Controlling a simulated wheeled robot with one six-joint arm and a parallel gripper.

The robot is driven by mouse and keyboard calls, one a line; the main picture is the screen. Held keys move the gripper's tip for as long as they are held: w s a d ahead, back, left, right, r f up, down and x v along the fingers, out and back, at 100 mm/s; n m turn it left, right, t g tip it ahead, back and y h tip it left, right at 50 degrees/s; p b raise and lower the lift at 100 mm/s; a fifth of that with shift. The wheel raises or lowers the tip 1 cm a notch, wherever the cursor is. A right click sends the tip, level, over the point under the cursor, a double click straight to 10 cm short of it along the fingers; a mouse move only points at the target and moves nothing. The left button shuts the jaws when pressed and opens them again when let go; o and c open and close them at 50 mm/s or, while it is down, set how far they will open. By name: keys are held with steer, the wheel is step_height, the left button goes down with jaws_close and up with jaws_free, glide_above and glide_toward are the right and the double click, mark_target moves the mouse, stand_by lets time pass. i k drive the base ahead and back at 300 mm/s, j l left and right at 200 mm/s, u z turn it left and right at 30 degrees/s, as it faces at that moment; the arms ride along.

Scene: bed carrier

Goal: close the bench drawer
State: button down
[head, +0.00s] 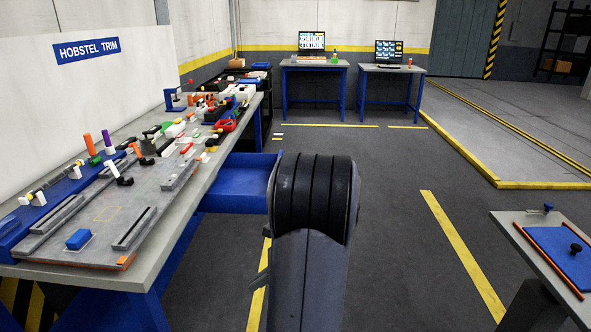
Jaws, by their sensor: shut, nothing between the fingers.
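The blue bench drawer (230,184) sticks out from the right side of the long workbench (210,168), so it stands open. Its near side wall and part of its inside show. Its outer right end is hidden behind my arm, which rises large and dark in the middle of the head view. My gripper does not show; the arm's thick link hides whatever lies behind it. I cannot tell whether my arm touches the drawer.
Tools and parts crowd the bench top around a grey fixture board (100,215). A side table with a blue panel (560,250) stands at the lower right. Two desks (390,70) with computers stand at the back. The floor (395,210) right of my arm is clear.

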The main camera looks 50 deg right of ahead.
mark_target(240, 187)
steer(key=i+l, duration=0.15)
steer(key=l, duration=0.3)
steer(key=i+l+z, duration=0.1)
steer(key=l, duration=0.3)
steer(key=i+l, duration=0.3)
steer(key=l, duration=0.15)
steer(key=i+l, duration=0.15)
steer(key=l, duration=0.25)
steer(key=i+l+z, duration=0.1)
steer(key=l, duration=0.3)
steer(key=i+l, duration=0.3)
steer(key=l+z, duration=0.05)
steer(key=l, duration=0.1)
